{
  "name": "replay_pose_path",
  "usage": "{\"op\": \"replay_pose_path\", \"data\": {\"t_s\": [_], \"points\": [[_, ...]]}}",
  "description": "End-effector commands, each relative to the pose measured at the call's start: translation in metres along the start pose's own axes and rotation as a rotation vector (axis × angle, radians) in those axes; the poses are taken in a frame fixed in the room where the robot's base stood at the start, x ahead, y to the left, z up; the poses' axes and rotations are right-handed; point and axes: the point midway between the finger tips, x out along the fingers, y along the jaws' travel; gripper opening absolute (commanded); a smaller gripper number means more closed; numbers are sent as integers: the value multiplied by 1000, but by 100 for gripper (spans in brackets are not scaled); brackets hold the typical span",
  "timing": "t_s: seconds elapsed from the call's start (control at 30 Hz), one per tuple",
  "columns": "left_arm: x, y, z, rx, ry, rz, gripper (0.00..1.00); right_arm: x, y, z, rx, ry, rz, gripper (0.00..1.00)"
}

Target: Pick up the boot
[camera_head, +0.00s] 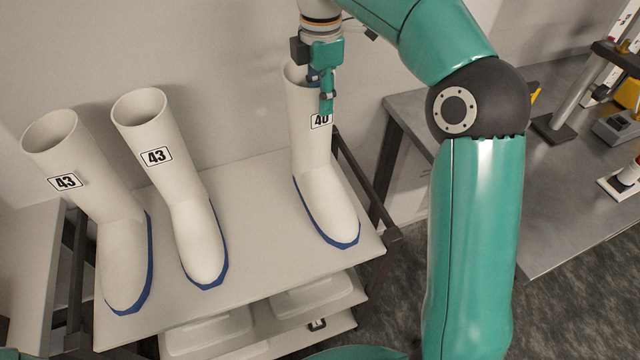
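Three white rubber boots with blue soles stand upright on a white cart top. The right boot (318,185) has a label reading 40, partly covered by a finger. The middle boot (170,165) and the left boot (95,190) are both labelled 43. My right gripper (321,92) is at the top rim of the right boot. One teal finger hangs in front of the shaft, and the other is at the opening, partly hidden. I cannot tell whether the fingers press on the boot wall. My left gripper is not in view.
The cart top (250,220) has free room between the middle and right boots. Its dark frame posts (350,165) rise close to the right boot. A wall stands behind. A metal bench (570,195) with equipment is at the right.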

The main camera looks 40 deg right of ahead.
Motion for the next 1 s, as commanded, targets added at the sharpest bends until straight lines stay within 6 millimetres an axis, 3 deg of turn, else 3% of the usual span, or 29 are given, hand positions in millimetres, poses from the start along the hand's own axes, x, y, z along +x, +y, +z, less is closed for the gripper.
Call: {"op": "replay_pose_path", "data": {"t_s": [0.2, 0.33, 0.97, 1.0], "points": [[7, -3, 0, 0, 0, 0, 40, 33, -3, 1, 1, 0, -4, 34], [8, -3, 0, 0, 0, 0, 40, 44, -3, 0, 1, 0, -3, 34], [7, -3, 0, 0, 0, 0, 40, 48, -3, 0, 0, 0, -2, 34], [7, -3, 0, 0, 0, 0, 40, 48, -3, 0, 0, 0, -2, 31]]}}
